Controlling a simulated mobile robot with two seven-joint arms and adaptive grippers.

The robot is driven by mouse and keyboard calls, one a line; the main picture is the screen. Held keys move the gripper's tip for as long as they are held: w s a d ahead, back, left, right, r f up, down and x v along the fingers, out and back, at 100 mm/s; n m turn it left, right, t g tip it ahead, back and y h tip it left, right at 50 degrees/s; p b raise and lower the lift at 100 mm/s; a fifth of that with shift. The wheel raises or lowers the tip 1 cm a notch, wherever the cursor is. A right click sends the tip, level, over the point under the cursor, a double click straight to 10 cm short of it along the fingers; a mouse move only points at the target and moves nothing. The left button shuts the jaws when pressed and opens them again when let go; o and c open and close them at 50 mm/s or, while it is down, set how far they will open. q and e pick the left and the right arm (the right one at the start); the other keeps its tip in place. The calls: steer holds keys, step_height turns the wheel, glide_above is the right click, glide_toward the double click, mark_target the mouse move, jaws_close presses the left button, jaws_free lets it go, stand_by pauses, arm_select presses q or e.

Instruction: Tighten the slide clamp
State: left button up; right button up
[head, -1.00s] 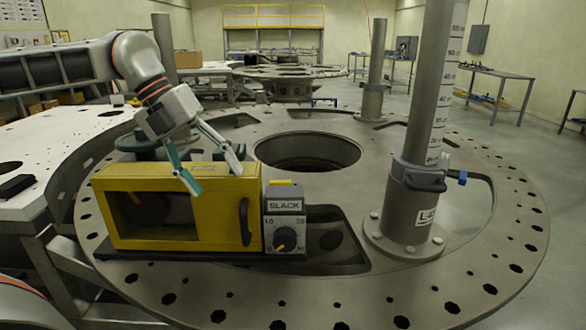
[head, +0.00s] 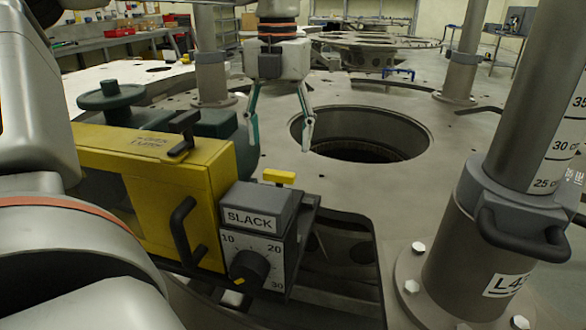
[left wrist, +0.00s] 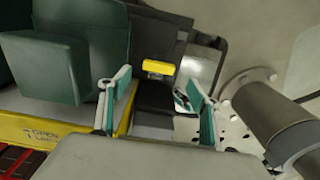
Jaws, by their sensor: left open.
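A small yellow handle (head: 279,176) sticks up behind the grey SLACK box (head: 262,207), beside a dark bracket; I cannot tell for sure whether it belongs to the slide clamp. It also shows in the left wrist view (left wrist: 158,67), ahead of and between the fingers. My left gripper (head: 280,144) points down with its teal-sided fingers spread and empty. In the head view its tips appear above the yellow handle, apart from it. A dark collar (head: 522,205) with a loop handle sits around the scaled post at right. My right gripper is not in view.
The yellow housing (head: 150,165) with black handles stands left of the SLACK box, whose dial knob (head: 249,266) faces me. Green machinery (head: 110,97) rises behind it. The plate's round hole (head: 360,134) lies beyond the gripper. A thick scaled post (head: 555,110) stands at right.

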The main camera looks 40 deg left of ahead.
mark_target(279, 171)
arm_select(q)
step_height(279, 171, down, 7)
steer(key=shift+s+b, duration=0.1)
steer(key=shift+b, duration=0.2)
steer(key=c, duration=1.1)
